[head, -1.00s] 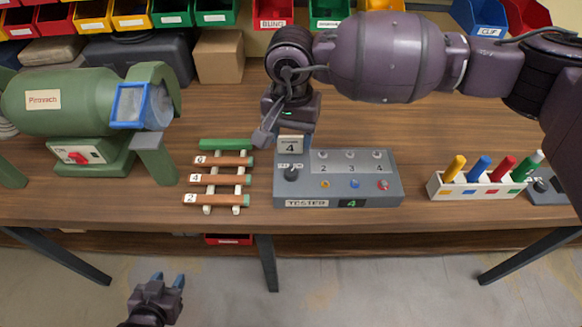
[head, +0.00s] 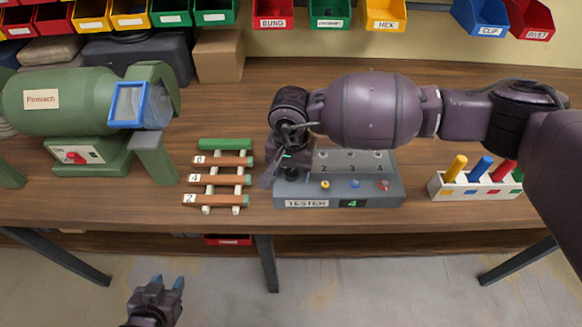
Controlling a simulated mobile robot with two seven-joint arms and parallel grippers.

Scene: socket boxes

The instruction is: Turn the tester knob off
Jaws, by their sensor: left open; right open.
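The grey tester box (head: 335,192) sits near the front edge of the bench, with a TESTER label and a small display reading a green 4. Its dark knob (head: 291,175) is at the left end of the top, mostly covered by my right gripper. My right gripper (head: 279,180) is open and low over that left end, its fingers pointing down at the knob. I cannot tell whether they touch it. The knob's pointer and markings are hidden. My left gripper (head: 168,284) is open and empty, low in front of the bench over the floor.
A rack (head: 218,178) with numbered wooden-handled pieces lies left of the tester. A green bench grinder (head: 70,105) stands at the left. A white holder (head: 470,190) with coloured pegs stands to the right, partly behind my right arm. Coloured bins (head: 385,15) line the back.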

